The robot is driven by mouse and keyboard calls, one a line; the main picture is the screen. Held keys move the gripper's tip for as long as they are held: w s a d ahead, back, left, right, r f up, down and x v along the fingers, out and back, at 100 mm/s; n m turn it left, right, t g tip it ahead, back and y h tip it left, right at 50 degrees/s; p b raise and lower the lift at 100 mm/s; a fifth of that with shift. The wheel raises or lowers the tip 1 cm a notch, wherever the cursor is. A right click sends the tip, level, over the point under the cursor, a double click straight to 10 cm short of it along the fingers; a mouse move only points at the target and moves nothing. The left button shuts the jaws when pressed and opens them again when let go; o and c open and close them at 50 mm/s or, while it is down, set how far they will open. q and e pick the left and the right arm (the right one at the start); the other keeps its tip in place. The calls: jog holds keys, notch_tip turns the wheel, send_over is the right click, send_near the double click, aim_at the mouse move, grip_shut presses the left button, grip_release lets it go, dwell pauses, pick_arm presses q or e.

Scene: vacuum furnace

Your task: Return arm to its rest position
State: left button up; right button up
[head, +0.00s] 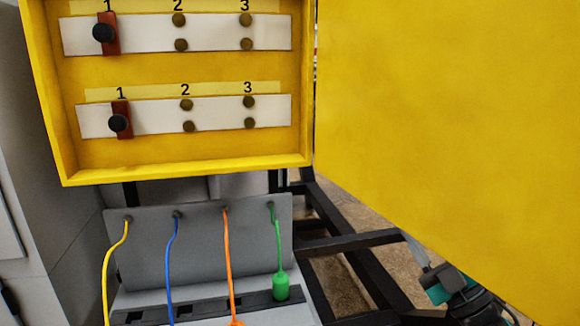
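My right gripper (418,255) appears at the lower right, below the yellow door, with a teal and black wrist behind it. It is small and partly cut off by the door, so its finger opening cannot be made out. Nothing is visibly held in it. It is apart from the cables and the switch box. My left arm and gripper are not in view.
An open yellow box (180,70) holds two rows numbered 1 to 3, with red-based black knobs at 1. Its yellow door (450,110) fills the right. Yellow, blue, orange and green cables hang from a grey panel (150,250); the green plug (281,287) sits at a black socket strip.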

jog(key=s+a+f+m+g+h, duration=0.1)
jog(key=s+f+m+g+h, duration=0.25)
jog(key=f, duration=0.55)
jog(key=s+a+f+m+h, duration=0.25)
jog(key=f+m+h, duration=0.3)
jog(key=f, duration=0.45)
jog(key=s+a+f+m+g+h, duration=0.2)
jog(key=s+f+m+g, duration=0.3)
jog(key=s+f, duration=0.8)
jog(key=s+g, duration=0.2)
jog(key=s, duration=0.1)
jog(key=shift+a+f, duration=0.3)
jog(key=shift+f, duration=0.1)
jog(key=shift+d, duration=0.1)
